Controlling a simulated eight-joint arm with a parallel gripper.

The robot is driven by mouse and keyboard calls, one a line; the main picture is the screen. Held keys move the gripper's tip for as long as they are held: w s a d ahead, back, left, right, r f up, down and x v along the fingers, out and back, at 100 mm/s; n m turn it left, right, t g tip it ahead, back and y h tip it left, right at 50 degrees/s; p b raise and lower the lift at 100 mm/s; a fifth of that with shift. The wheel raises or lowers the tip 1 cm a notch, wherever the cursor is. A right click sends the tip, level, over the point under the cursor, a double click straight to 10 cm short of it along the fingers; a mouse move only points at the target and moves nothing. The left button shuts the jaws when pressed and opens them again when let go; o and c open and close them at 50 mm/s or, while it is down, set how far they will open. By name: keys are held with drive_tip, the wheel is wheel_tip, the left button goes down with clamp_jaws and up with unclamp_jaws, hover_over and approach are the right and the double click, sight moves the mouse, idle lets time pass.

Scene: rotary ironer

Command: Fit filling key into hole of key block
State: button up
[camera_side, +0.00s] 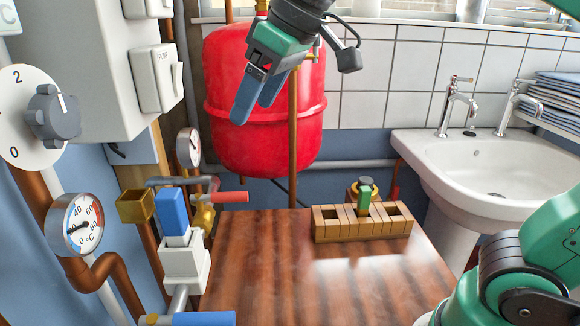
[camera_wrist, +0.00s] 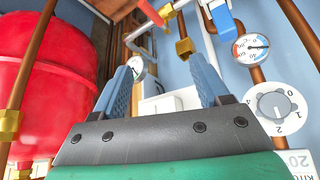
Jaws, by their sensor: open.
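My gripper (camera_side: 256,104) is open and empty, high in front of the red tank; its two blue fingers also show in the wrist view (camera_wrist: 164,78). A brass block with a square opening, which may be the key block (camera_side: 136,206), sits on the pipework at left. A white block (camera_side: 186,262) with a blue upright piece (camera_side: 173,212) stands beside it. I cannot tell for certain which is the key block.
The red tank (camera_side: 262,130) is close behind my gripper. Gauges (camera_side: 76,224), copper pipes and a red-handled valve (camera_side: 232,197) crowd the left. The wooden tabletop (camera_side: 310,280) is clear in front of the rack. A white sink (camera_side: 490,160) is at right.

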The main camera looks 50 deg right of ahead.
sight(170, 193)
drive_tip(key=a+n+g, duration=0.1)
drive_tip(key=a, duration=0.2)
drive_tip(key=w+a+n+y, duration=0.1)
drive_tip(key=a+n, duration=0.1)
drive_tip(key=a, duration=0.2)
drive_tip(key=w+a+f+n+g, duration=0.1)
drive_tip(key=a+n, duration=0.1)
drive_tip(key=a, duration=0.1)
drive_tip(key=shift+a+g+y, duration=0.3)
drive_tip(key=shift+a, duration=0.05)
drive_tip(key=f, duration=0.3)
drive_tip(key=shift+d+f, duration=0.2)
drive_tip(key=shift+f, duration=0.8)
drive_tip(key=shift+x, duration=2.75)
clamp_jaws()
